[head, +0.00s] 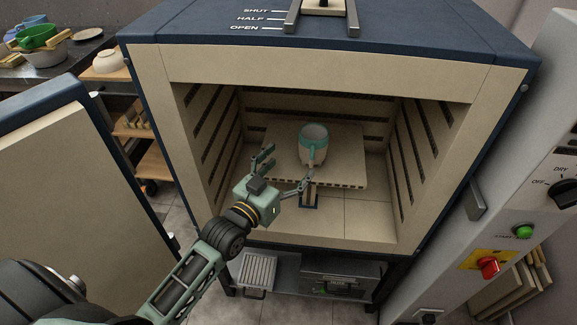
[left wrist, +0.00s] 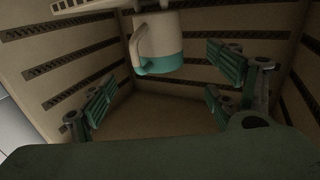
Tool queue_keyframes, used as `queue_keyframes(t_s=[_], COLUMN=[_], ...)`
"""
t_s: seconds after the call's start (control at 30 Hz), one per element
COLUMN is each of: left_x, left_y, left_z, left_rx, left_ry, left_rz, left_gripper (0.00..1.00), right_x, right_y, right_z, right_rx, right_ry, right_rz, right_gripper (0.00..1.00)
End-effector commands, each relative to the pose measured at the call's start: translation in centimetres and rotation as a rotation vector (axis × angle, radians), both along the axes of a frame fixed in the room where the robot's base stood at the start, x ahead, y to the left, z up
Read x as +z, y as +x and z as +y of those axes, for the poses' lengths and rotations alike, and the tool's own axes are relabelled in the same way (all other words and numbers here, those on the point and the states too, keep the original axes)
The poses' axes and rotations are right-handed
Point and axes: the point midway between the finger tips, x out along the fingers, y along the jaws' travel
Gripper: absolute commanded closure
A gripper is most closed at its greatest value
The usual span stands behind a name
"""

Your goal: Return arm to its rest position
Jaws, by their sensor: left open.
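A mug (head: 313,147) with a teal glazed upper part and a paler body stands upright on a shelf slab (head: 345,183) inside the open kiln. It also shows upside down, handle included, in the left wrist view (left wrist: 158,42). My left gripper (head: 284,172) is inside the kiln opening, in front of the slab and to the near left of the mug. Its fingers are spread wide and hold nothing. In the left wrist view the fingers (left wrist: 165,98) are apart, with a gap between them and the mug. My right gripper is not in view.
The kiln walls (head: 210,125) surround my left gripper on the sides. The kiln door (head: 80,180) stands open at the left. A control panel (head: 525,190) with a dial and a red switch is at the right. Shelves with pottery (head: 108,61) stand at the back left.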

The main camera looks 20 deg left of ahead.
Motion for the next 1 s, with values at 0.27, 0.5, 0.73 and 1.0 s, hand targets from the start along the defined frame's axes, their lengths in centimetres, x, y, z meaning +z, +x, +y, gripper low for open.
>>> queue_keyframes(t_s=[0.27,0.5,0.73,1.0], left_x=[-0.1,-3.9,-10.2,-13.2], left_y=[0.0,-3.0,-11.7,-21.4], left_z=[0.0,-1.9,-3.4,-2.9], left_rx=[0.0,-0.021,-0.031,-0.005], left_ry=[0.001,0.041,0.133,0.205], left_rz=[0.003,0.202,0.611,0.965], left_gripper=[0.19,0.19,0.19,0.19], right_x=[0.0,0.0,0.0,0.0], right_y=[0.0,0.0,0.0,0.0], right_z=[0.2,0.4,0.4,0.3], right_rx=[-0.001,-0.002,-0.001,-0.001], right_ry=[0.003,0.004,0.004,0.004], right_rz=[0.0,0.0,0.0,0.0], right_gripper=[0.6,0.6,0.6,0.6])
